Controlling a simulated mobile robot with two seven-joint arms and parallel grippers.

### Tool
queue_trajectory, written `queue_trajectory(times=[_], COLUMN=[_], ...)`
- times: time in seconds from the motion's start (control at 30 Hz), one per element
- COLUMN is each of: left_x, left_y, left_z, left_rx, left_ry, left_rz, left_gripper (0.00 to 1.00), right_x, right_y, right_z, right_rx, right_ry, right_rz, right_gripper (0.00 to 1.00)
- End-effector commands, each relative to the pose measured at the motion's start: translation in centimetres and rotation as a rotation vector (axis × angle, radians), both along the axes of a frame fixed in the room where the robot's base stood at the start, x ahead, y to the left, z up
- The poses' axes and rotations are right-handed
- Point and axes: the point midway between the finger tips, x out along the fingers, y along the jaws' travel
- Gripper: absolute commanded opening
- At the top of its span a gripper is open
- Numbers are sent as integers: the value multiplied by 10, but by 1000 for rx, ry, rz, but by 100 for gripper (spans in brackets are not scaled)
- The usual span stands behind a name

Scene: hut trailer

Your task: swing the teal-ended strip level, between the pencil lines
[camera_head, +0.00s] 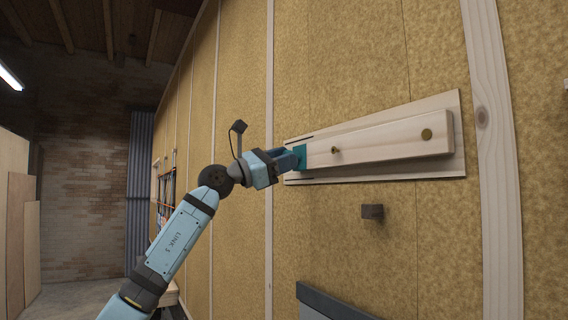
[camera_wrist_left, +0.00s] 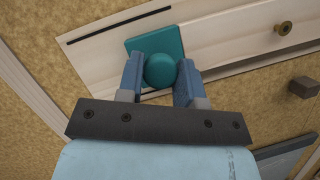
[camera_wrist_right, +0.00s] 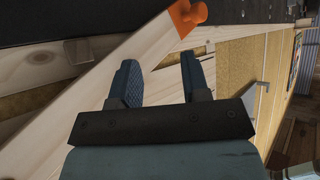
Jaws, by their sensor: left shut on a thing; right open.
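The pale wooden strip (camera_head: 380,142) lies on a pale backing board (camera_head: 440,105) on the wall. Its left end is teal (camera_head: 301,158), and in the head view that end sits between two dark pencil lines, one above and one below. My left gripper (camera_head: 297,156) is at this end. The left wrist view shows its fingers closed on a round teal knob (camera_wrist_left: 160,71) in front of a teal plate (camera_wrist_left: 160,40). One dark line (camera_wrist_left: 118,25) shows above the plate. My right gripper (camera_wrist_right: 160,80) is open and empty in the right wrist view, outside the head view.
Brass fasteners (camera_head: 427,134) sit on the strip. A dark block (camera_head: 372,211) juts from the wall below it, above a grey-edged thing (camera_head: 340,301). In the right wrist view, a wooden piece with an orange end and knob (camera_wrist_right: 188,16) lies close beyond my right fingers.

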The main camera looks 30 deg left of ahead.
Motion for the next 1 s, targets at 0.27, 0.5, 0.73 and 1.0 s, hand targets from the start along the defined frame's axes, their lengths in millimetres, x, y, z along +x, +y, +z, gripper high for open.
queue_trajectory(times=[0.27, 0.5, 0.73, 1.0], left_x=[0, -2, -27, -72], left_y=[0, 2, 25, 62], left_z=[-1, -3, -20, -40], left_rx=[0, 0, 1, 1], left_ry=[0, 1, 0, 0], left_rz=[0, 1, 4, 3], left_gripper=[58, 58, 58, 58], right_x=[0, 0, 0, 3], right_y=[0, 0, 2, 7], right_z=[0, -2, -20, -41], right_rx=[1, 2, 5, 13], right_ry=[0, -1, 0, 1], right_rz=[-1, 0, 3, 11], right_gripper=[43, 43, 43, 43])
